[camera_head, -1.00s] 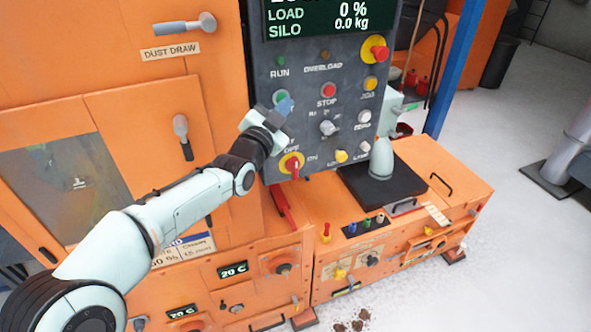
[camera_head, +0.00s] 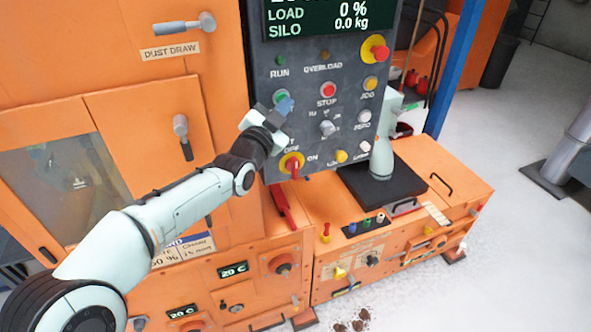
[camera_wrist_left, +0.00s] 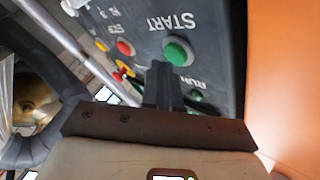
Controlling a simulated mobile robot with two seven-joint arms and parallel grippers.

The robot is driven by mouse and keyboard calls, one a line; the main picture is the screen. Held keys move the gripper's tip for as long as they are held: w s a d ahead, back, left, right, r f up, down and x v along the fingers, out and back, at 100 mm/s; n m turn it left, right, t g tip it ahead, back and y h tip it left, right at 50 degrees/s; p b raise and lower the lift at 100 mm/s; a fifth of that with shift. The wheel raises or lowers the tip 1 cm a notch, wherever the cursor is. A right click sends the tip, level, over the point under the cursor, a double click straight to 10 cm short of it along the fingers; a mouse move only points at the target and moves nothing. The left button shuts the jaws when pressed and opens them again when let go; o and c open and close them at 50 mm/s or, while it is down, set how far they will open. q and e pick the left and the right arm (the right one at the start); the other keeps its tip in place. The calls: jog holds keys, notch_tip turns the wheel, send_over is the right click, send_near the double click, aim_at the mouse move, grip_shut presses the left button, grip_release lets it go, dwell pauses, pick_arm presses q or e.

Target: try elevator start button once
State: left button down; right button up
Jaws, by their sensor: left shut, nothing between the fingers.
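The green start button (camera_wrist_left: 178,52) sits on the dark control panel (camera_head: 345,90), with the word START beside it in the left wrist view. In the head view the start button (camera_head: 280,97) shows just above my left gripper (camera_head: 284,104), partly covered by it. My left gripper is shut and empty. In the left wrist view its dark fingers (camera_wrist_left: 161,84) end close to the button's edge; I cannot tell whether they touch it. My right gripper is not in view.
The red stop button (camera_head: 327,90), the red-on-yellow emergency button (camera_head: 375,48) and the red rotary switch (camera_head: 292,162) are on the same panel. The orange machine (camera_head: 150,100) stands left of the panel. The panel display (camera_head: 325,17) reads load 0 % and silo 0.0 kg.

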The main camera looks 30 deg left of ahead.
pick_arm(q)
jog(key=shift+w+a, duration=0.1)
dwell(0.6)
jog(key=shift+w+a, duration=0.15)
jog(key=shift+a, duration=0.1)
dwell(0.3)
jog(key=shift+s+d+b, duration=0.3)
jog(key=shift+d+b, duration=0.05)
jog(key=shift+b, duration=0.35)
jog(key=s+d+b, duration=0.3)
jog(key=s+d, duration=0.1)
jog(key=shift+d, duration=0.3)
